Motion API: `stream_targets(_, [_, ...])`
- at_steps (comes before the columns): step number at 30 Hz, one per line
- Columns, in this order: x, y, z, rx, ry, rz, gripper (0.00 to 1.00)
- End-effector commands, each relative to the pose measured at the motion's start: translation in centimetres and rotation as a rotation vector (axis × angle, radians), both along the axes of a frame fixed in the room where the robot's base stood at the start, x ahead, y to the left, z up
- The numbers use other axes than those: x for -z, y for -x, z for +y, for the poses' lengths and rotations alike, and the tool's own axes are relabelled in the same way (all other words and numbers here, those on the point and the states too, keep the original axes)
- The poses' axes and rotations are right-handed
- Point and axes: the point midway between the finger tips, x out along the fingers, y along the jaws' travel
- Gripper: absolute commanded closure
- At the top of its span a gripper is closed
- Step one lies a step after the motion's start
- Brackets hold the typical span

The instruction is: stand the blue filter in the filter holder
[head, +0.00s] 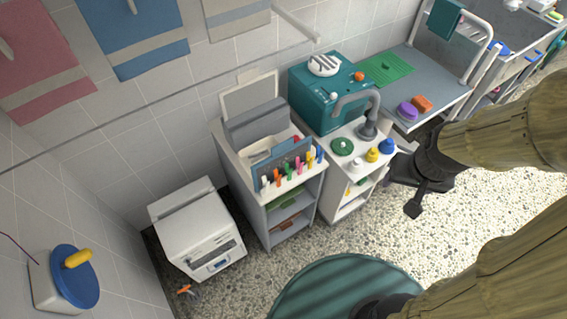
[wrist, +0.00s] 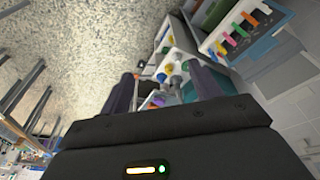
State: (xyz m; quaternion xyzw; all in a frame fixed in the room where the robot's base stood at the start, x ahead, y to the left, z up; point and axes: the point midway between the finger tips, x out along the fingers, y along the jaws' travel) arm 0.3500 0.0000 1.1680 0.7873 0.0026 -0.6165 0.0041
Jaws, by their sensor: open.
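A small blue rounded piece (head: 386,146), which looks like the blue filter, stands on the white counter of the cart in the head view. It is at the right end of a row with a yellow piece (head: 372,154) and a white piece (head: 358,162). I cannot tell for sure which thing is the filter holder; a green disc with a knob (head: 342,146) and a grey stand with a curved pipe (head: 368,130) are close behind the row. My gripper (head: 403,196) is open and empty, to the right of the cart and apart from the blue piece. Its spread fingers also show in the wrist view (wrist: 162,88).
A teal machine (head: 318,100) stands at the back of the cart. A rack of coloured clips (head: 288,168) is to its left. A grey table (head: 425,85) holds a purple piece (head: 407,111) and an orange block (head: 422,104). A round green table (head: 345,290) is in front. Speckled floor lies between.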

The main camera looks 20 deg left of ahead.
Motion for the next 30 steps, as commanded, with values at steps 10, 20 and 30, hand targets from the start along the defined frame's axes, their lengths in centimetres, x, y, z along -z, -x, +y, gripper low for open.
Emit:
stream_targets(10, [5.7, -6.9, 2.5, -0.233, 0.039, -0.190, 0.00])
stream_targets(20, [12.7, -12.0, 9.9, -0.544, -0.044, -0.466, 0.00])
stream_targets(30, [18.1, -10.8, 18.5, -0.759, -0.281, -0.745, 0.00])
